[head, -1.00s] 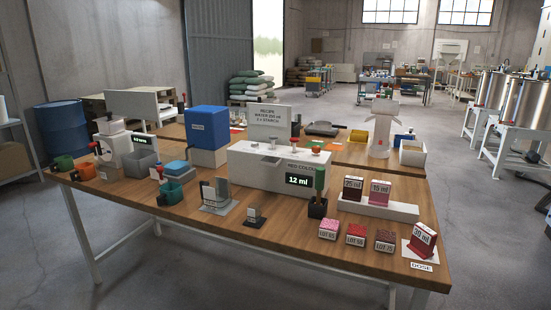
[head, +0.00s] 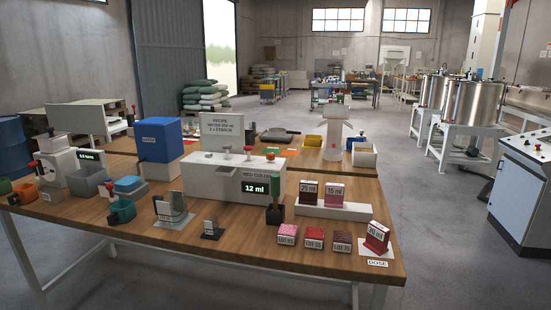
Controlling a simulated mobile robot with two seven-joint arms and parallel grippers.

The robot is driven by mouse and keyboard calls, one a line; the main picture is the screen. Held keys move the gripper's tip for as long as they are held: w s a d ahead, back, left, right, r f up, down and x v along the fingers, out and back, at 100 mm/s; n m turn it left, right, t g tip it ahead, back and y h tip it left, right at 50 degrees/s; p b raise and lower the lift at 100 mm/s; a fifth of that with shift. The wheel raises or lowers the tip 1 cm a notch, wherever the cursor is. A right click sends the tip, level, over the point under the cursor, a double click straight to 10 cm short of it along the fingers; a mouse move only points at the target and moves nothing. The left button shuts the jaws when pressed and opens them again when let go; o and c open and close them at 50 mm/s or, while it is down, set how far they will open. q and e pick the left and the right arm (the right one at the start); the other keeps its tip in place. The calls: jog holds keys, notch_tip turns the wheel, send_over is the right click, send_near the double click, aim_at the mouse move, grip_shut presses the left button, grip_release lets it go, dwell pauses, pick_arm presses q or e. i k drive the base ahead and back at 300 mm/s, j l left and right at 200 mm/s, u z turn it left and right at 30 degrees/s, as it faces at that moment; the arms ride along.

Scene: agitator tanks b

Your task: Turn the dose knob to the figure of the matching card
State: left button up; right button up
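The white dosing box (head: 210,182) stands in the middle of the table, with a lit display (head: 255,188) reading 12 ml. Several small knobs or buttons stand along its top, among them a red one (head: 270,155); which is the dose knob I cannot tell. A dark red card block (head: 377,236) stands on a white plate labelled DOSE (head: 377,263) at the right front corner; its figure looks like 20 or 30 ml. Two more card blocks, 25 ml (head: 308,192) and 15 ml (head: 335,194), stand in a white rack (head: 352,212). Neither gripper is in view.
Lot-marked sample blocks (head: 314,243) line the front right. A green-handled tool (head: 274,200) stands in a dark holder before the dosing box. Open floor lies right of the table.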

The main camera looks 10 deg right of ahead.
aim_at(270, 157)
jog(key=i+l, duration=0.2)
jog(key=l, duration=0.15)
jog(key=i+l, duration=0.2)
jog(key=l, duration=0.2)
jog(key=i+l, duration=0.2)
jog(key=l, duration=0.15)
jog(key=i+l+u, duration=0.15)
jog(key=l+u, duration=0.15)
jog(key=u, duration=0.2)
jog(key=l+u, duration=0.3)
jog(key=u, duration=0.15)
jog(key=i, duration=0.05)
